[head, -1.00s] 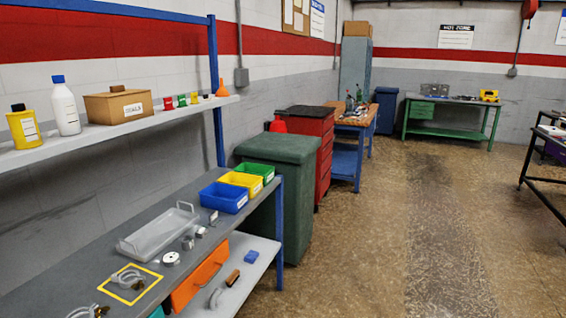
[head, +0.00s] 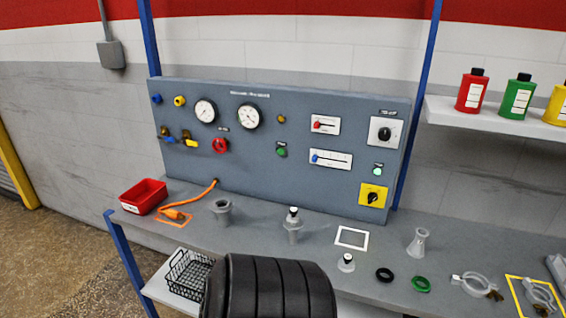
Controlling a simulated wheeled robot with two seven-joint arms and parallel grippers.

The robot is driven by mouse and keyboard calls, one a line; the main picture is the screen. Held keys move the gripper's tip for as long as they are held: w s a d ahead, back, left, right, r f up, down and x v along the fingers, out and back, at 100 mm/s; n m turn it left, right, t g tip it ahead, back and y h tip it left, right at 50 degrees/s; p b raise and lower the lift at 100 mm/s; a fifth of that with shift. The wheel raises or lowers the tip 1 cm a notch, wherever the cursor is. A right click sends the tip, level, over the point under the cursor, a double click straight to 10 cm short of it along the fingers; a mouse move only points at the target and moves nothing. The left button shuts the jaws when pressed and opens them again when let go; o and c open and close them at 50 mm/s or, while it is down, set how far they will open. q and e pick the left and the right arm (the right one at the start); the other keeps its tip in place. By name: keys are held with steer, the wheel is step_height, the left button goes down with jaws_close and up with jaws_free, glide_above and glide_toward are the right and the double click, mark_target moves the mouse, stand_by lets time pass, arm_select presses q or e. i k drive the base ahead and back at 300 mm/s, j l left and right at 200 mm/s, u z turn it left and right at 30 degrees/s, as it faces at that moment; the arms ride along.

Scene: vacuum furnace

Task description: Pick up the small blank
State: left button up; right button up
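I cannot pick out the small blank for sure in the head view. Small parts stand on the grey bench (head: 470,262): a grey fitting (head: 222,213) at the left, a fitting with a black-and-white top (head: 293,226) in the middle, and a small capped piece (head: 346,263) in front of a white square outline (head: 352,238). A conical grey piece (head: 419,243) stands to the right, behind a black ring (head: 384,275) and a green ring (head: 421,284). Metal clamps (head: 475,284) lie at the far right. Neither gripper is in view.
A control panel (head: 270,150) with gauges and knobs rises behind the bench. A red bin (head: 143,196) and an orange hose (head: 200,196) are at the left. A wire basket (head: 188,272) sits below. A black ribbed form (head: 268,287) covers the bottom centre.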

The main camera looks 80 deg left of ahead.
mark_target(292, 218)
steer(key=u, duration=2.5)
